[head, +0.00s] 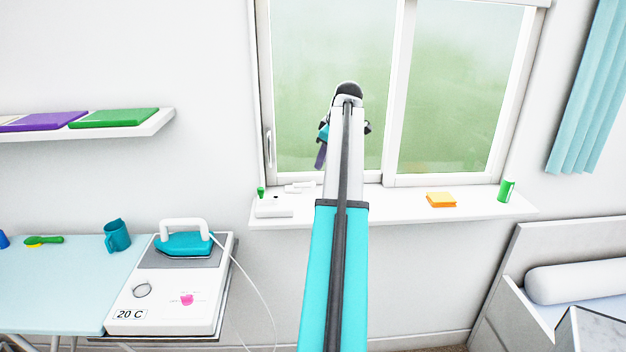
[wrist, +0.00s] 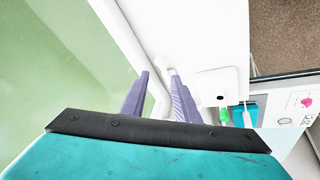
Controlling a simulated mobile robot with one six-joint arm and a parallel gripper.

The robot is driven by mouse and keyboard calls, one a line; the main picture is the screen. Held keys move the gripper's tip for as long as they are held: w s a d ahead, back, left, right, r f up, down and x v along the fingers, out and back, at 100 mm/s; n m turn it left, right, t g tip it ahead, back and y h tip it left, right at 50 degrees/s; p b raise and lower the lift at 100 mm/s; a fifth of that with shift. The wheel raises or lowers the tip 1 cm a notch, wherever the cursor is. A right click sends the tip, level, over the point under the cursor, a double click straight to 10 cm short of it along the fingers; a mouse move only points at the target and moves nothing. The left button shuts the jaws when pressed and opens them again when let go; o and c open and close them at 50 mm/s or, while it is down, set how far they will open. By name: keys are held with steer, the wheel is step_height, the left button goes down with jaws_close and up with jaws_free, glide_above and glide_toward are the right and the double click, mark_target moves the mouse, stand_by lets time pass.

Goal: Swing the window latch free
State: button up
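The window's left sash (head: 262,100) carries a slim white upright handle (head: 269,148). A small white latch-like piece (head: 300,187) sits low at the foot of the window, above the sill. I cannot tell for certain which is the latch. My gripper (head: 320,166) hangs in front of the left pane, pointing down, above and right of the low white piece. In the wrist view, the two purple fingers (wrist: 160,76) are apart with nothing clearly held between them. A small white end (wrist: 171,73) shows near the right fingertip; contact cannot be told. My arm hides part of the window frame.
The sill (head: 380,205) holds a white box (head: 274,207) with a green knob, an orange pad (head: 440,199) and a green cylinder (head: 507,190). A shelf (head: 150,124) juts out left.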

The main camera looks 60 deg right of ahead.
mark_target(314, 183)
steer(key=shift+p+x, duration=1)
steer(key=shift+x, duration=4.55)
jaws_close()
steer(key=shift+a, duration=0.3)
steer(key=shift+s+d, duration=0.15)
steer(key=shift+d, duration=0.15)
